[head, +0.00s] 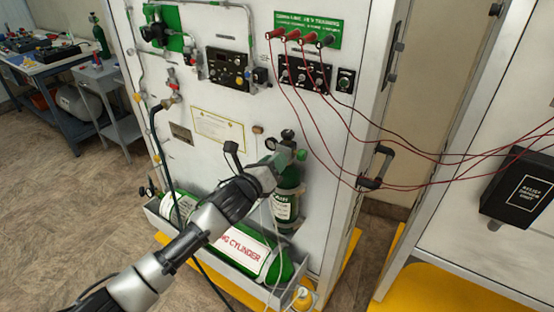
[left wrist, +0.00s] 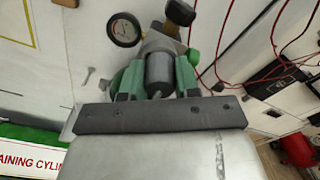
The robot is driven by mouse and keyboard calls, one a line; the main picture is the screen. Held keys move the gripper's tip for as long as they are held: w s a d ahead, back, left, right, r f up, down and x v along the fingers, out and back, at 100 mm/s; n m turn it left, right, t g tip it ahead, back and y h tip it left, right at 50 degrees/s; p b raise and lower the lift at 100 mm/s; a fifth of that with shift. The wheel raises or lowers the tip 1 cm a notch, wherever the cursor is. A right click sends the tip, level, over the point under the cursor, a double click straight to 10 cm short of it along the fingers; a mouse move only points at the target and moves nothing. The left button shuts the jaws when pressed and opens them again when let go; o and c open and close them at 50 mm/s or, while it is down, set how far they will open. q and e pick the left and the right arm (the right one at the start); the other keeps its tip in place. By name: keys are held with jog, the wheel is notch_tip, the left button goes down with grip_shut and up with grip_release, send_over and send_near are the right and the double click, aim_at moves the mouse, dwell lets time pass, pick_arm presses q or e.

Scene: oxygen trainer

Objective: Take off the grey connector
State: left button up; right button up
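The grey connector (left wrist: 160,72) is a short dark grey cylinder at the middle of the left wrist view, below a brass fitting with a black knob (left wrist: 180,13) and a round gauge (left wrist: 124,30). My left gripper (left wrist: 160,82) has its green-tipped fingers on both sides of the connector, apparently touching it. In the head view my left gripper (head: 284,156) is at the top of the small upright green cylinder (head: 286,200) and hides most of the fitting there. My right gripper is in neither view.
Red leads run from sockets (head: 300,38) on the white panel (head: 215,110) to the right, past a black handle (head: 376,167). A large green cylinder (head: 275,268) lies in a tray below. A dark hose (head: 160,150) hangs left of my arm.

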pick_arm(q)
jog(key=shift+c, duration=0.4)
jog(key=shift+r+n+p, duration=0.15)
jog(key=shift+n+p, duration=0.3)
jog(key=shift+n, duration=1.25)
jog(key=shift+n+p, duration=0.4)
jog(key=shift+n, duration=1.4)
